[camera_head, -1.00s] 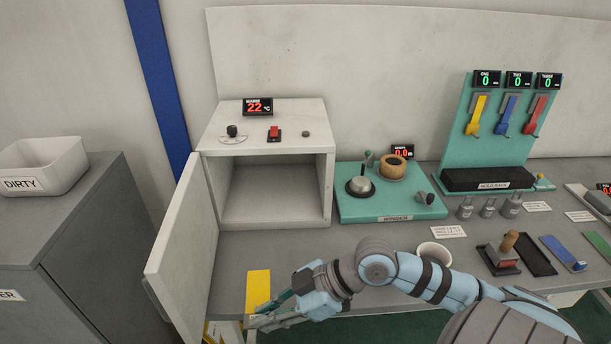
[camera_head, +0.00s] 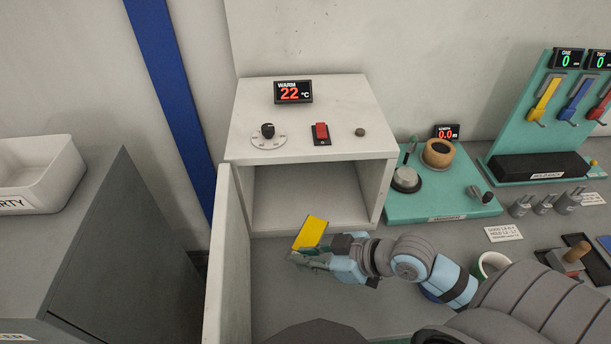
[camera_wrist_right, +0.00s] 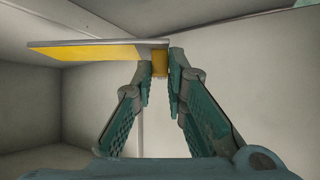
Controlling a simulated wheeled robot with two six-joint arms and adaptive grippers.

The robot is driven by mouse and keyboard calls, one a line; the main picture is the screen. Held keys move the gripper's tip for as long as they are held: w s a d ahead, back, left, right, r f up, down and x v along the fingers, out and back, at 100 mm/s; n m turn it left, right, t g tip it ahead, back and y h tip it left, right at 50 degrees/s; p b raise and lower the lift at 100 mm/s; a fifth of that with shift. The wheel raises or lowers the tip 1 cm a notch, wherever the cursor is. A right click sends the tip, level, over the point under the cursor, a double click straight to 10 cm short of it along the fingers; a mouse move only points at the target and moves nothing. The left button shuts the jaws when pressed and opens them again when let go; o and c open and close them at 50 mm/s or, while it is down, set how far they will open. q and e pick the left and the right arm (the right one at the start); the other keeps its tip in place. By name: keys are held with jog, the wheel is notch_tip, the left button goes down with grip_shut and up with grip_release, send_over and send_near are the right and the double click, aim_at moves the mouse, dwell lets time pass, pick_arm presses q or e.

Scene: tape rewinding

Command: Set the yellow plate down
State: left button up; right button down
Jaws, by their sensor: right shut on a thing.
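The yellow plate (camera_head: 311,233) is held by my right gripper (camera_head: 322,250), in front of the open mouth of the white warming box (camera_head: 378,199). The box's door (camera_head: 228,265) stands open at the left, and the box's inside is empty. My left gripper is not in view.
The box shows 22 °C on its display (camera_head: 293,92). A teal winder (camera_head: 440,207) stands right of it, with a white cup (camera_head: 492,265) near my right arm. A white bin (camera_head: 40,172) sits on the grey cabinet at the left.

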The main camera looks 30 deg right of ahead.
jog(key=s+d+m+t+h+p, duration=0.1)
jog(key=s+d+m+h+p, duration=0.1)
jog(key=m, duration=0.1)
jog(key=h, duration=0.1)
send_over(312, 210)
jog(key=shift+s+a+b, duration=0.1)
jog(key=shift+b, duration=0.3)
notch_tip(312, 210, down, 4)
jog(key=shift+r, duration=0.15)
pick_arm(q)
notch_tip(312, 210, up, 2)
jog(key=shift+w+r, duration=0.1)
pick_arm(e)
jog(key=c, duration=1.6)
grip_release()
